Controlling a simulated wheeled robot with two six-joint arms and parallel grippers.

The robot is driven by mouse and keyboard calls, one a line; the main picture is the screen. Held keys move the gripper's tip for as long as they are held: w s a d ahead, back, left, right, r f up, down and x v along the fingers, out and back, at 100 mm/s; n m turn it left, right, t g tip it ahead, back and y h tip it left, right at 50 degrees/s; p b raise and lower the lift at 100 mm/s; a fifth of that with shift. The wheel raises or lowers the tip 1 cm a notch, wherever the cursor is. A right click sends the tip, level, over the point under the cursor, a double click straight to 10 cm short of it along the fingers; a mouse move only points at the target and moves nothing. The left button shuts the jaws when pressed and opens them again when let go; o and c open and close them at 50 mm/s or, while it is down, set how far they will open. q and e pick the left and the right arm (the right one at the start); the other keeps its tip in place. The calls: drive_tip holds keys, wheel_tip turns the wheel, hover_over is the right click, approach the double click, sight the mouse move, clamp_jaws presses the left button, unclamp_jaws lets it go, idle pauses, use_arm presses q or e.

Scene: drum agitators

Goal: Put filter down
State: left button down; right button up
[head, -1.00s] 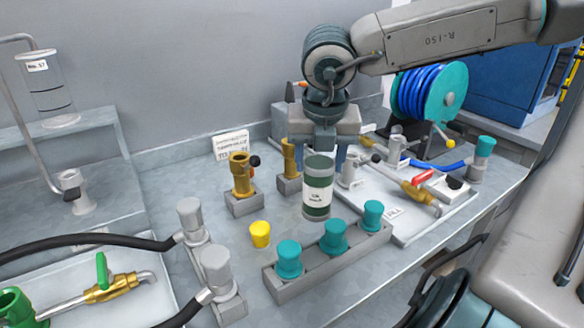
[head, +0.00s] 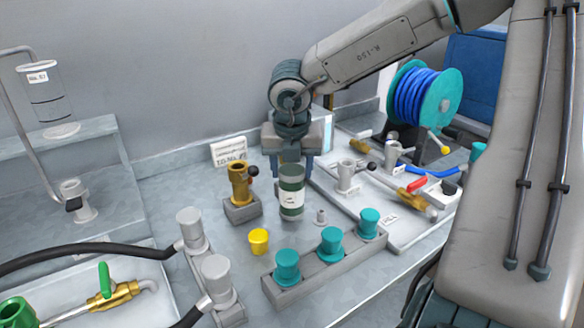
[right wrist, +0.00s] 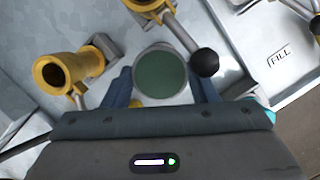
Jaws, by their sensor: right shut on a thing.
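The filter, a dark green cylinder with a white label (head: 291,199), stands upright near the middle of the bench in the head view. My right gripper (head: 291,168) is above and behind it, shut on its upper part. In the right wrist view the filter's round green top (right wrist: 160,75) lies between the two blue-grey fingers. I cannot tell whether its base touches the bench. My left gripper is not in view.
A brass valve (head: 239,180) stands left of the filter, and a yellow cup (head: 259,241) is front left. A rack with teal caps (head: 331,241) lies in front. A white tray (head: 402,238) is at right.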

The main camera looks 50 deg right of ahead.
drive_tip(key=shift+a+f, duration=0.1)
drive_tip(key=shift+f, duration=0.5)
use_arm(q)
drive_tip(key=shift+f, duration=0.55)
use_arm(e)
drive_tip(key=shift+s, duration=0.1)
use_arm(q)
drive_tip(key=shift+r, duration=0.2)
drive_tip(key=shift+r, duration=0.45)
use_arm(e)
drive_tip(key=shift+f, duration=0.15)
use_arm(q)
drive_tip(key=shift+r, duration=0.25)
use_arm(e)
drive_tip(key=o, duration=1.2)
drive_tip(key=shift+o, duration=0.2)
